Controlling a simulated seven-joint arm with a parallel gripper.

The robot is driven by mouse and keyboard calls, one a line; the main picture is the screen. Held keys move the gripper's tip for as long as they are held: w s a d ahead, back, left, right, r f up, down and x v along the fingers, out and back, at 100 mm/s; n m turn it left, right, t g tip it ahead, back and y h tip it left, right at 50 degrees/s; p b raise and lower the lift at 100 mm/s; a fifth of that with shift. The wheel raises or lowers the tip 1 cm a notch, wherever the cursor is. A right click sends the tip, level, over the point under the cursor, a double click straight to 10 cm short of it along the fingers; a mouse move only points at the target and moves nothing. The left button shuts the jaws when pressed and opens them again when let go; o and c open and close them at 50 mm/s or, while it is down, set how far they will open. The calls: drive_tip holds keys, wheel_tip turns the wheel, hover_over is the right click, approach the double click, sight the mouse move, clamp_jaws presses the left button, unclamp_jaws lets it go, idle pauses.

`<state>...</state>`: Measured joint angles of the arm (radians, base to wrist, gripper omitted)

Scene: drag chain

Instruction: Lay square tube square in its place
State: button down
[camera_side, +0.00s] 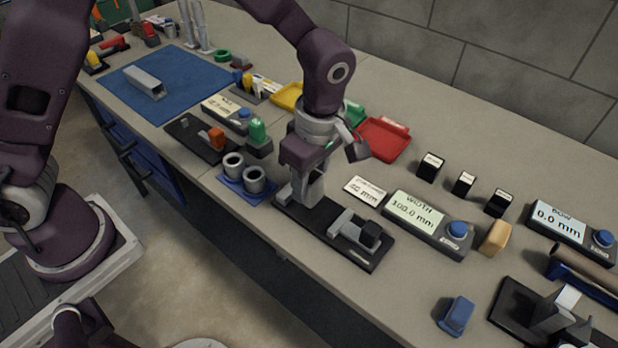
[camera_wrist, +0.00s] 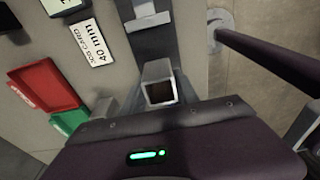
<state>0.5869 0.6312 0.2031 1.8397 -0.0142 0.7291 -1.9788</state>
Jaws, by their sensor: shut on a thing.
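My gripper (camera_side: 307,190) is shut and points down over the left end of a black gauge base (camera_side: 375,262). In the wrist view a grey square tube (camera_wrist: 155,70) sticks out from under my gripper, its hollow end facing the camera. It lies at or just above the black base (camera_wrist: 152,42); I cannot tell whether they touch. In the side view the fingers and tube blend together. A grey slide (camera_side: 346,222) with a black knob (camera_side: 371,234) sits on the base's right part, apart from my gripper. Another grey square tube (camera_side: 146,82) lies on the blue mat (camera_side: 190,70).
A display reading WIDTH 100.0 mm (camera_side: 420,215) and a 40 mm card (camera_side: 365,190) stand behind the base. A red tray (camera_side: 383,138) lies behind. The bench's front edge is close.

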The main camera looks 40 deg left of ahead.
drive_tip(key=shift+f, duration=1.35)
idle(0.5)
drive_tip(key=c, duration=0.8)
unclamp_jaws()
drive_tip(key=shift+c, duration=0.2)
wheel_tip(320, 180, up, 7)
drive_tip(key=shift+d, duration=0.4)
